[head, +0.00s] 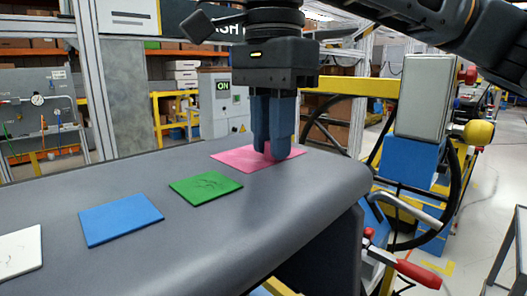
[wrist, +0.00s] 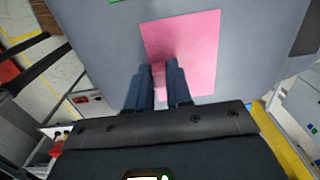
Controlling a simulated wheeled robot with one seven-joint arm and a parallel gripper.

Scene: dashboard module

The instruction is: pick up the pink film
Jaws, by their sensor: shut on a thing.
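The pink film (head: 232,156) is a flat pink sheet on the grey dashboard module (head: 300,196), near its right end. My gripper (head: 272,156) points straight down over the film, with its dark blue fingers at the film's surface. In the wrist view the film (wrist: 195,45) lies under and ahead of the fingertips (wrist: 166,64). The fingers are close together, with a narrow strip of pink between them, and they are shut on the film. The film still looks flat against the surface; the pinched part is mostly hidden by the fingers.
A green sheet (head: 205,187), a blue sheet (head: 120,218) and a white sheet (head: 18,252) lie in a row to the left on the same surface. The module's rounded right edge is close to my gripper. A red-handled clamp (head: 418,274) sits below that edge.

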